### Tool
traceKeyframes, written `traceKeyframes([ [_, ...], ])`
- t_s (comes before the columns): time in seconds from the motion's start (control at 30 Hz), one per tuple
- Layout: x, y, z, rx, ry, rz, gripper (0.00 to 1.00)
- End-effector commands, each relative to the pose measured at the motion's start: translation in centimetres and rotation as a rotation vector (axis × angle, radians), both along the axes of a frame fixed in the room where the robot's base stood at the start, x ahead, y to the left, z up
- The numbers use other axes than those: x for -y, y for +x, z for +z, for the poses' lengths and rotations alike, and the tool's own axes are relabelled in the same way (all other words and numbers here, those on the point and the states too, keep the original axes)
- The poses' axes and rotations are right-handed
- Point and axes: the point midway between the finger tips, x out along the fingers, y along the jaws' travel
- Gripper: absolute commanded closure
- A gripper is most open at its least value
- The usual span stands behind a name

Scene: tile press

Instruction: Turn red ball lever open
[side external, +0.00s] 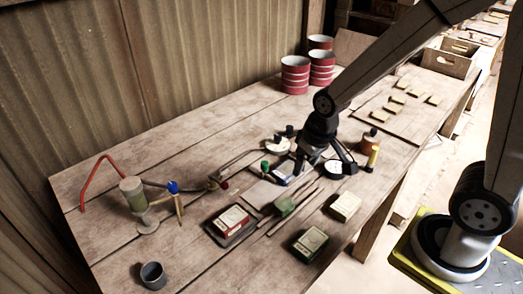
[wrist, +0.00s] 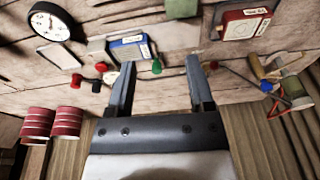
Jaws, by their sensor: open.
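The red ball lever (side external: 225,185) sits on the pipe line left of centre in the side view. In the wrist view its red ball (wrist: 214,65) is just right of the right fingertip, outside the jaws. My gripper (side external: 322,165) is open and empty, pointing down over the bench to the right of the lever. In the wrist view a green ball (wrist: 156,66) shows between the spread fingers (wrist: 161,62). It also appears in the side view (side external: 265,165). The lever's arm is too small to read its angle clearly.
A blue ball (side external: 172,187) stands on the pipe by a pale green cylinder (side external: 133,193). Red-banded tins (side external: 295,75) stand at the back. A red box (side external: 231,220), green box (side external: 310,242) and grey cup (side external: 153,275) lie in front.

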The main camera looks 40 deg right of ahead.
Motion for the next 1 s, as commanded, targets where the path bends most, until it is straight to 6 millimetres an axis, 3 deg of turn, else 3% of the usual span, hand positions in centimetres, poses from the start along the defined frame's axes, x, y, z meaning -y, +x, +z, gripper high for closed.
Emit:
traceKeyframes([
  [0.3, -2.9, 7.8, -0.6, -0.064, 0.066, -0.062, 0.32],
  [0.6, -6.6, 14.2, -2.2, -0.132, 0.136, -0.109, 0.32],
  [0.8, -8.5, 16.7, -3.2, -0.167, 0.171, -0.128, 0.32],
  [1.0, -9.2, 17.6, -3.6, -0.178, 0.184, -0.136, 0.32],
])
